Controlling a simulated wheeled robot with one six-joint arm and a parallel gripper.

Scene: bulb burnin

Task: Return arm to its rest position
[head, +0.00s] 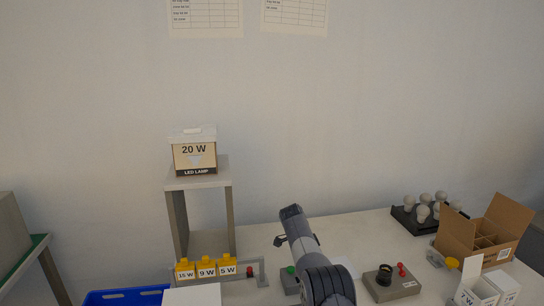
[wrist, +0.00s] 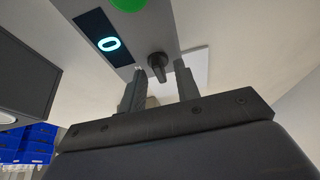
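My arm (head: 322,275) rises from the bottom edge of the head view, in front of the table. Its fingers cannot be made out there. In the wrist view my gripper (wrist: 160,68) has its two dark fingers apart. No held object shows between them. Beyond the fingertips is a grey box with a dark knob (wrist: 157,62), a green button (wrist: 128,4) and a dark display (wrist: 103,38) reading a lit ring or 0. A gap shows between the knob and each finger. How far the tips are from the box is hard to tell.
A 20 W lamp box (head: 194,155) stands on a grey stand (head: 224,200). Yellow-topped 15 W, 9 W and 5 W boxes (head: 207,268) stand below it. At right are a socket block (head: 391,285), a black bulb tray (head: 408,222), an open carton (head: 475,243) and white boxes (head: 486,293).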

